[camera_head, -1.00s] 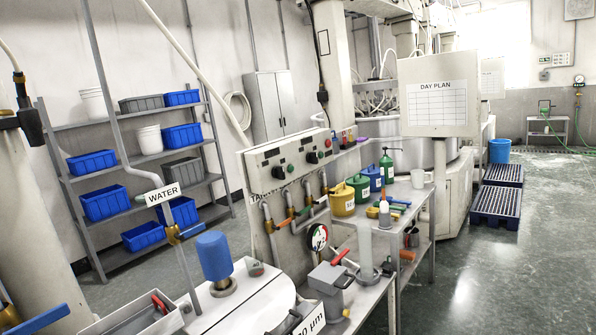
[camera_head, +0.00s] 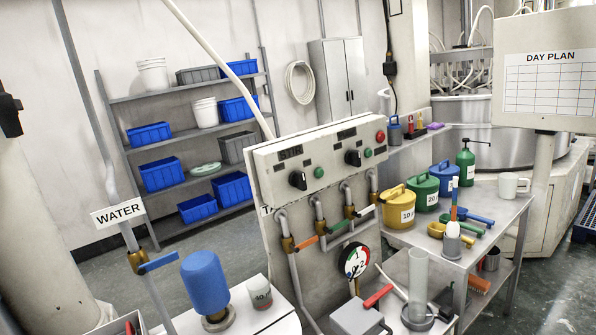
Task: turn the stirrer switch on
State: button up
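A grey-white control panel (camera_head: 330,165) stands in the middle of the view, above a row of pipes with valves. It carries two black rotary switches. The left switch (camera_head: 298,180) sits under a dark label that seems to begin with "STIR". The right switch (camera_head: 353,157) sits under another dark label that I cannot read. A green button (camera_head: 319,172) is beside the left switch and another green button (camera_head: 368,152) is beside the right one. A red button (camera_head: 380,136) is at the right end. The exact switch positions are hard to tell. My gripper is not in view.
A blue motor-like cylinder (camera_head: 205,284) and a WATER pipe sign (camera_head: 118,213) stand at front left. A pressure gauge (camera_head: 355,262) is below the panel. A bench (camera_head: 500,225) with coloured cans is at right. Shelves (camera_head: 180,185) with blue bins stand behind. A hose (camera_head: 215,60) slants down behind the panel.

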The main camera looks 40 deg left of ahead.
aim_at(297, 179)
jog(key=u, duration=0.15)
jog(key=i, duration=1.05)
jog(key=u, duration=0.1)
